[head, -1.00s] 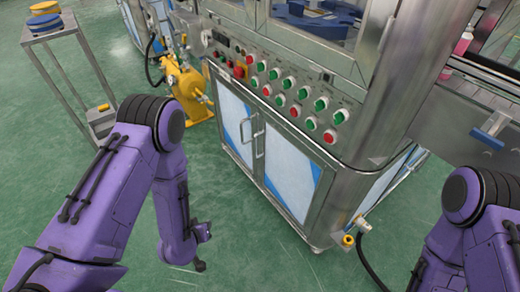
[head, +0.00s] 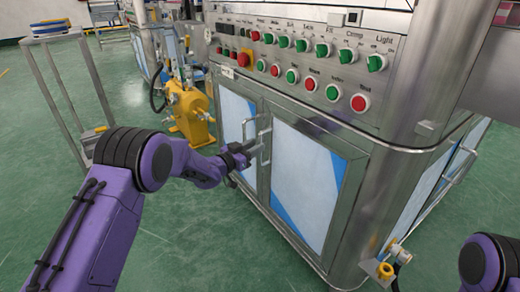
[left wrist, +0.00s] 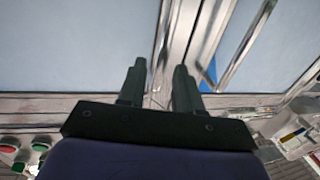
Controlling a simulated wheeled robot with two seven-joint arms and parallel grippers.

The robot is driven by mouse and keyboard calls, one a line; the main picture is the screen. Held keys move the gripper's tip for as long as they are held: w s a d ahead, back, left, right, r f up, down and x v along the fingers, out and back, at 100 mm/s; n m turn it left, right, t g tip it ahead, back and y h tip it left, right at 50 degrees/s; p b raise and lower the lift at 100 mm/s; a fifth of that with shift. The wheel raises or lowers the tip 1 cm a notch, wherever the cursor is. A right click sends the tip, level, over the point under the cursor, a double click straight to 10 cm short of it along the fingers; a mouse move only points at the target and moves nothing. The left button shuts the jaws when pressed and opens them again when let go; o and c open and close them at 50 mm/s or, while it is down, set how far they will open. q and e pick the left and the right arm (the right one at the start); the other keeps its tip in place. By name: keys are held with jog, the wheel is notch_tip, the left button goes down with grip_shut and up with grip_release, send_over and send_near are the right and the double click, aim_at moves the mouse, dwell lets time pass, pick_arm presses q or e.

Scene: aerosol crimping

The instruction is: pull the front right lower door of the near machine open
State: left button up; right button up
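The front right lower door (head: 305,178) of the near machine is a pale panel in a steel frame and looks closed. Its upright bar handle (head: 265,142) is near its left edge, beside the left door's handle (head: 246,130). My left gripper (head: 256,145) is in front of these handles, at the right door's handle. In the left wrist view its two dark fingers (left wrist: 160,85) are apart, pointing at the metal door frames. My right gripper is out of view; only part of that arm shows at lower right.
The control panel (head: 305,60) with several red and green knobs is just above the doors. A yellow pump-like unit (head: 190,115) stands left of the machine. A yellow-ended valve (head: 385,270) sticks out at the lower right corner. Green floor in front is clear.

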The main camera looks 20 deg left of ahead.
aim_at(260, 162)
pick_arm(q)
jog(key=x, duration=0.3)
jog(key=shift+w+d+b, duration=0.1)
jog(key=shift+w+b, duration=0.1)
jog(key=shift+b, duration=0.15)
grip_shut()
